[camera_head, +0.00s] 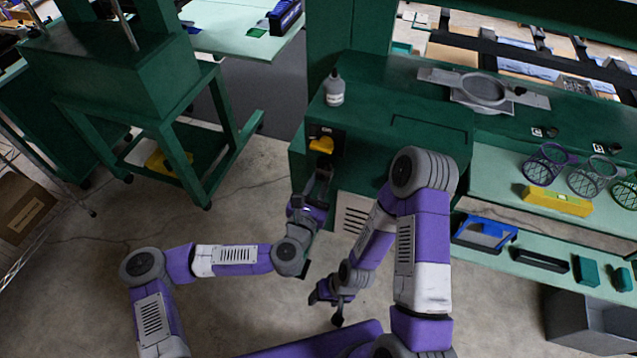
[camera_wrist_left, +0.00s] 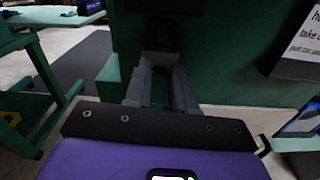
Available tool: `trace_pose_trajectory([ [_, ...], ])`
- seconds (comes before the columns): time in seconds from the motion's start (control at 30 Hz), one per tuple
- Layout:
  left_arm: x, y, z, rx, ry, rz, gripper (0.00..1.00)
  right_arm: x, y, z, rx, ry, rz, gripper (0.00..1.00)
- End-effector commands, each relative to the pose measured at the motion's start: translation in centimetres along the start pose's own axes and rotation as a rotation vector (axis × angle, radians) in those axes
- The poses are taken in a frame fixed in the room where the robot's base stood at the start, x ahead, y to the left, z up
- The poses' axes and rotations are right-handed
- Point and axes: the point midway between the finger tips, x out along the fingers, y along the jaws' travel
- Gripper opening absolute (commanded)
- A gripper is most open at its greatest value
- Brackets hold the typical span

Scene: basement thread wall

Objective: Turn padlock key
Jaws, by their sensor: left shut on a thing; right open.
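A yellow padlock-like part (camera_head: 321,145) sits on a dark panel (camera_head: 338,133) on the front of the green machine. My left gripper (camera_head: 322,168) is directly below it, fingers pointing up at it. In the left wrist view my left gripper (camera_wrist_left: 161,62) has its grey fingers close together on a small dark thing at their tips. It is likely the key, but its shape and angle are too dark to tell. My right gripper (camera_head: 330,299) hangs low over the floor, open and empty, away from the panel.
A grey bottle (camera_head: 334,88) stands on the green machine (camera_head: 400,105) above the panel. Shelves at the right hold wire baskets (camera_head: 545,166) and a yellow box (camera_head: 557,200). A green stand (camera_head: 120,75) is at the left. Concrete floor between is clear.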

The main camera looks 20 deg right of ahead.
Motion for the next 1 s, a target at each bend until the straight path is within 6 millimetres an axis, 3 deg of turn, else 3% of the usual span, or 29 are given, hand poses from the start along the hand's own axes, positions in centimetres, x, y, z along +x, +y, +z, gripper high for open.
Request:
trace_pose_trajectory([
  [0.5,0.0,-0.1,0.1,0.455,0.001,0.0,0.0,-2.0,-0.7,0.1,0.0,0.0,0.0,0.64],
  [1.0,0.0,-0.3,-0.1,0.929,-0.001,-0.001,0.0,-2.7,-1.0,0.1,0.0,0.0,0.0,0.64],
])
